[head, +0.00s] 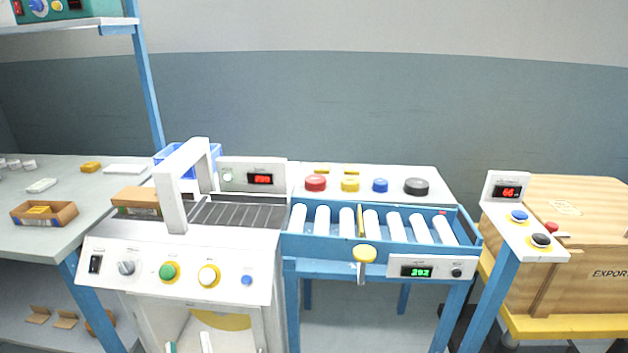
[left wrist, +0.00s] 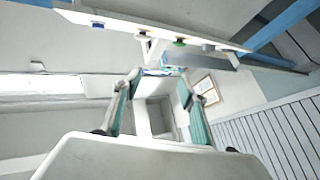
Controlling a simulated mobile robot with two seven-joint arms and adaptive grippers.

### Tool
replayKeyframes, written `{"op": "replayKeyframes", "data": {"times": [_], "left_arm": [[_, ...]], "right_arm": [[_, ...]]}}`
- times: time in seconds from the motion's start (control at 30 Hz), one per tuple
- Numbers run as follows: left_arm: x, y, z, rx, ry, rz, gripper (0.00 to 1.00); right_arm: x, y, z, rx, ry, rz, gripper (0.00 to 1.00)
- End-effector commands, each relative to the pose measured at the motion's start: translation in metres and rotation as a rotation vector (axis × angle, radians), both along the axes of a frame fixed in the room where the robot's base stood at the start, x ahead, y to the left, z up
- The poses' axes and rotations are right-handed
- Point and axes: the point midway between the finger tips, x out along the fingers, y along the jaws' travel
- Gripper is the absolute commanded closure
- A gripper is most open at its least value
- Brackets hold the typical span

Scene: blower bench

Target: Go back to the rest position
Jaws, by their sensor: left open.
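My left gripper (head: 188,344) shows only as fingertips at the bottom edge of the head view, in front of the white machine (head: 180,268) with the knobs. In the left wrist view my left gripper (left wrist: 160,84) has its two teal-padded fingers spread apart, with nothing between them. It is open and apart from the bench tops. My right gripper is in neither view.
A blue roller conveyor (head: 375,243) joins the machine on the right. A wooden crate (head: 585,210) stands at the far right behind a button post (head: 520,232). A side table (head: 60,225) with cartons is at the left. A shelf (head: 65,26) hangs above it.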

Motion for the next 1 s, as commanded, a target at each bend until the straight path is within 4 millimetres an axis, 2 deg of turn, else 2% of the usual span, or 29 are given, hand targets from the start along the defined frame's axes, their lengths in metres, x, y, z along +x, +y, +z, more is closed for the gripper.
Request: {"op": "replayKeyframes", "data": {"times": [0.03,0.17,0.27,0.43,0.6,0.7,0.8,0.9,1.0], "left_arm": [[-0.001,-0.007,0.010,0.029,0.031,-0.050,0.58],[-0.009,-0.029,0.004,0.100,0.178,-0.193,0.58],[-0.023,-0.045,-0.008,0.150,0.314,-0.296,0.58],[-0.064,-0.064,-0.039,0.221,0.576,-0.438,0.58],[-0.122,-0.067,-0.072,0.276,0.852,-0.528,0.58],[-0.154,-0.063,-0.087,0.298,0.987,-0.554,0.58],[-0.179,-0.059,-0.096,0.313,1.083,-0.564,0.58],[-0.193,-0.055,-0.102,0.321,1.137,-0.567,0.58],[-0.197,-0.054,-0.104,0.322,1.155,-0.567,0.58]], "right_arm": [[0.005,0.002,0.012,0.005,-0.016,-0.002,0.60],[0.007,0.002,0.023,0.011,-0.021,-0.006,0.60],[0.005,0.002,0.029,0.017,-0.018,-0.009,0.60],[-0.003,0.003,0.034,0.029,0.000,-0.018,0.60],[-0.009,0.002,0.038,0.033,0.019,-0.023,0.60],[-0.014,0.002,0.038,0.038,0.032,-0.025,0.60],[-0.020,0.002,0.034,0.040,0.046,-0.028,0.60],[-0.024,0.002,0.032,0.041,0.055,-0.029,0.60],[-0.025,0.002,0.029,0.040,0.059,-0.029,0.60]]}}
